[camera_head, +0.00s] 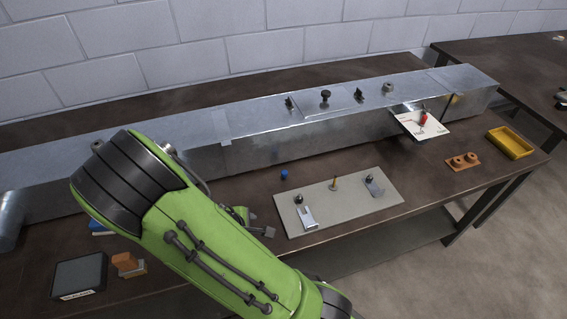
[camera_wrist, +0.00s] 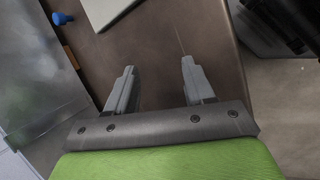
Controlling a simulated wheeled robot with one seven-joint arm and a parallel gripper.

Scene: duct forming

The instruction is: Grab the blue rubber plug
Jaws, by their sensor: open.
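In the wrist view the plug (camera_wrist: 61,18) shows near the top left, beyond and to the left of the fingers. My gripper (camera_wrist: 158,80) is open, with nothing between its two grey fingers, which point over bare brown bench. In the head view my green arm covers most of the gripper; only part of it shows left of the grey plate, apart from the plug.
The long metal duct (camera_head: 270,148) lies along the back of the bench. The grey plate (camera_head: 320,211) carries two clamps and a brass pin.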

